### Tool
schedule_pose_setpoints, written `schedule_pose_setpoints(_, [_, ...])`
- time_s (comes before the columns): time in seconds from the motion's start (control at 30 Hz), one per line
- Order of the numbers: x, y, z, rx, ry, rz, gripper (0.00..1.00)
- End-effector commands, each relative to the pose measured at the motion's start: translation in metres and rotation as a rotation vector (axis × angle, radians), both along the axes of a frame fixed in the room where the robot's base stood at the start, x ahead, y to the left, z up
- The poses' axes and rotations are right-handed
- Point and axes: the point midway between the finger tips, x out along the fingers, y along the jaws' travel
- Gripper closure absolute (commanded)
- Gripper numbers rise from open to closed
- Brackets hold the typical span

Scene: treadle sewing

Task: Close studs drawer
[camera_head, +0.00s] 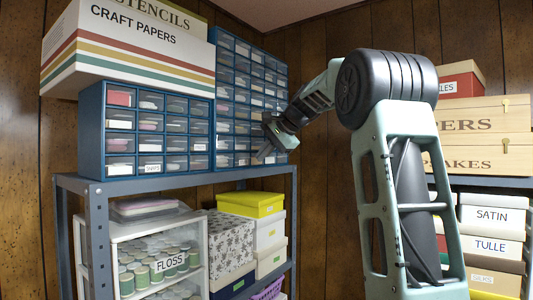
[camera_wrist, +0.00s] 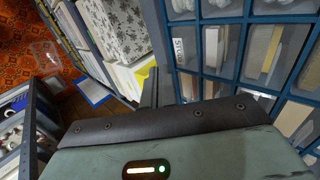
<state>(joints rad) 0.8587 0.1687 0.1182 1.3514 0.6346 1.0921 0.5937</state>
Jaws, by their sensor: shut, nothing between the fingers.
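A tall blue cabinet (camera_head: 243,42) of small clear drawers stands at the back of the shelf. In the wrist view, a drawer front with a partly readable label starting "STU" (camera_wrist: 179,50) shows in its left column. I cannot tell how far that drawer stands out. My gripper (camera_head: 264,153) is in front of the cabinet's lower right part and hides some drawers there. In the wrist view, my gripper's dark finger (camera_wrist: 150,88) points up the picture, just left of the drawer fronts. The gripper is shut and empty. Contact with a drawer is not clear.
A shorter blue drawer cabinet (camera_head: 92,130) stands to the left, with a craft papers box (camera_head: 130,45) above it. Below are a floss drawer unit (camera_head: 160,225) and lidded boxes (camera_head: 250,205). Wooden crates (camera_head: 480,135) stand at the right. A clear container (camera_wrist: 46,56) shows over the patterned floor.

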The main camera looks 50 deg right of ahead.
Motion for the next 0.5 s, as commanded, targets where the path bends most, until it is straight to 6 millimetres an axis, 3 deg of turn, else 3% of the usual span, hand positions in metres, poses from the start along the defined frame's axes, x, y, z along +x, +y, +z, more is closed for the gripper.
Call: schedule_pose_setpoints(0.5, [-0.052,-0.006,0.047,-0.003,-0.003,-0.005,1.0])
